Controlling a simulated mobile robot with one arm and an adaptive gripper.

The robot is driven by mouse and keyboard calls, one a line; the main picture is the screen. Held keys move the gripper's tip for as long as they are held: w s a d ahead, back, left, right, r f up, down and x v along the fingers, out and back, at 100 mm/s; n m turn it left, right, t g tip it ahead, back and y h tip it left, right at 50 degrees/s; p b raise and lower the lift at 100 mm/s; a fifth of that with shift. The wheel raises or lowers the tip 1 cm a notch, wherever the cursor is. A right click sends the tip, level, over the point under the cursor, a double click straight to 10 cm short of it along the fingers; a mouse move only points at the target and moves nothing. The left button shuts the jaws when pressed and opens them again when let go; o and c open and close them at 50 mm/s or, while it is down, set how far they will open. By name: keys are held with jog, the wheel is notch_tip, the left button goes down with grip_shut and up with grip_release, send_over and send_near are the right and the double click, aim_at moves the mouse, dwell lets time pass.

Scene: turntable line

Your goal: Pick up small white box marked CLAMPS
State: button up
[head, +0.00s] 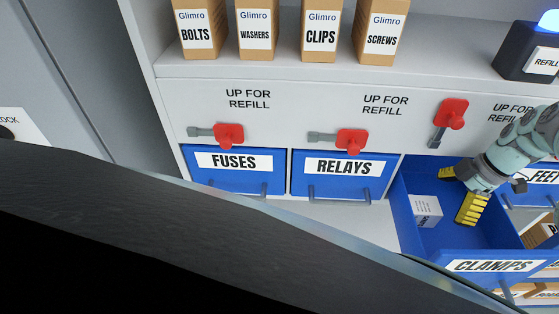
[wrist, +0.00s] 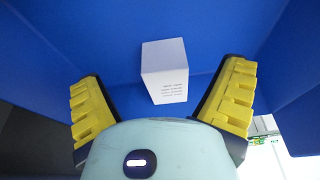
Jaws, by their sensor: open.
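The small white box (head: 426,210) sits inside the open blue drawer labelled CLAMPS (head: 492,266), near its left side in the head view. In the wrist view the white box (wrist: 165,72) lies ahead of and between my fingers, with small dark print on its near face that is too small to read. My gripper (head: 458,192) is open, with yellow ridged fingers inside the drawer, to the right of the box in the head view. The wrist view shows both fingers of my gripper (wrist: 163,100) apart and nothing between their tips but the view of the box.
Closed blue drawers marked FUSES (head: 233,184) and RELAYS (head: 338,190) are on the left. Red levers (head: 352,141) sit above the drawers. Brown boxes (head: 322,28) stand on the shelf, with a dark REFILL device (head: 530,50) at right. Blue drawer walls (wrist: 50,35) surround my gripper.

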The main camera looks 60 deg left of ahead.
aim_at(419, 199)
jog(key=s+a+p, duration=0.2)
jog(key=s, duration=0.1)
jog(key=shift+s+a, duration=0.2)
jog(key=shift+a, duration=0.2)
jog(key=shift+s+a+f+p, duration=0.25)
jog(key=shift+f+p, duration=0.05)
jog(key=shift+f, duration=0.15)
jog(key=shift+s+a+f+p, duration=0.25)
jog(key=shift+f, duration=0.2)
jog(key=shift+a+f, duration=0.2)
jog(key=shift+f, duration=0.1)
jog(key=shift+w+a+f+p, duration=0.1)
jog(key=shift+a+f+p, duration=0.05)
jog(key=shift+a+p, duration=0.4)
jog(key=shift+d+f+p, duration=0.1)
jog(key=shift+f+p, duration=0.1)
jog(key=shift+p, duration=0.15)
jog(key=shift+s+d+f+p, duration=0.2)
jog(key=shift+d+f, duration=0.05)
jog(key=shift+f, duration=0.2)
jog(key=shift+s+d+f+p, duration=0.2)
jog(key=shift+f, duration=0.2)
jog(key=c, duration=1.4)
jog(key=shift+o, duration=0.2)
